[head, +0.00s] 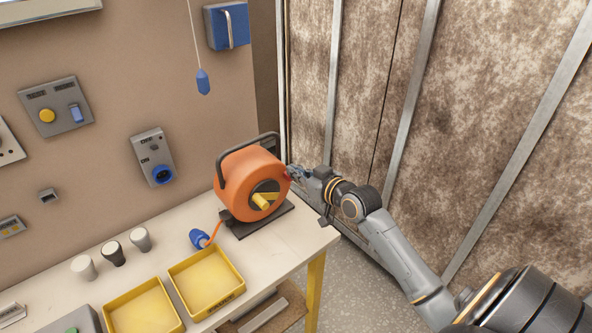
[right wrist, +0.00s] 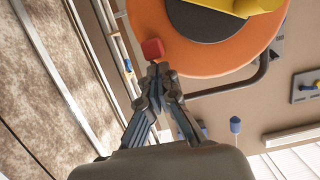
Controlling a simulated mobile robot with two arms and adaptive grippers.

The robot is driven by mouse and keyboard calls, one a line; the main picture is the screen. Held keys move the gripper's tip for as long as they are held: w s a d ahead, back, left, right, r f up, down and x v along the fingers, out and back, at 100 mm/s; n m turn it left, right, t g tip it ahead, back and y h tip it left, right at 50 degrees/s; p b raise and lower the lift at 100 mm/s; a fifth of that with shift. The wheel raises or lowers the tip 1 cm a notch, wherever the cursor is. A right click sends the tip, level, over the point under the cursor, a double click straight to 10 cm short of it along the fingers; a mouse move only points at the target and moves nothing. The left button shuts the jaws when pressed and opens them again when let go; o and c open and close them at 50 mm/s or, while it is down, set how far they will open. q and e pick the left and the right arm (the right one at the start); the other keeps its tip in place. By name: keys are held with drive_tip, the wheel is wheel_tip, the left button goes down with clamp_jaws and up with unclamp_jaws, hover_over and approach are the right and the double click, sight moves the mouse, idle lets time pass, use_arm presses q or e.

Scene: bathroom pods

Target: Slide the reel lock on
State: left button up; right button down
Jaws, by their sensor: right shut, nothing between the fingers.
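An orange cable reel (head: 238,181) with a dark hub, a yellow crank and a dark carry frame stands on the bench near its right end. A small red reel lock (right wrist: 153,49) sits at the reel's rim in the right wrist view; in the head view it is a tiny red spot (head: 288,175) on the reel's right side. My right gripper (head: 297,171) is at that side of the reel. In the right wrist view its fingertips (right wrist: 158,69) are closed together just beside the red lock, with nothing between them. I cannot tell whether they touch it. My left gripper does not show.
The bench (head: 150,263) carries two yellow trays (head: 240,283), several small knobs and a blue plug (head: 200,238) on an orange cable. A blue pull cord (head: 203,82) hangs above. Metal-studded panels (head: 385,90) stand close on the right.

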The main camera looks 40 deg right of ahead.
sight(292, 180)
drive_tip(key=shift+f, duration=0.15)
wheel_tip(292, 180, down, 3)
drive_tip(key=shift+f+b, duration=0.15)
drive_tip(key=shift+b, duration=0.8)
use_arm(q)
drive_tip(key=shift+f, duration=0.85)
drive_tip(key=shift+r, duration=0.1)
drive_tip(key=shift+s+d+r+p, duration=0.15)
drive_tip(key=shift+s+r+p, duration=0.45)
drive_tip(key=shift+p, duration=0.25)
use_arm(e)
drive_tip(key=s+r, duration=0.7)
drive_tip(key=s, duration=0.2)
drive_tip(key=shift+s+d, duration=0.35)
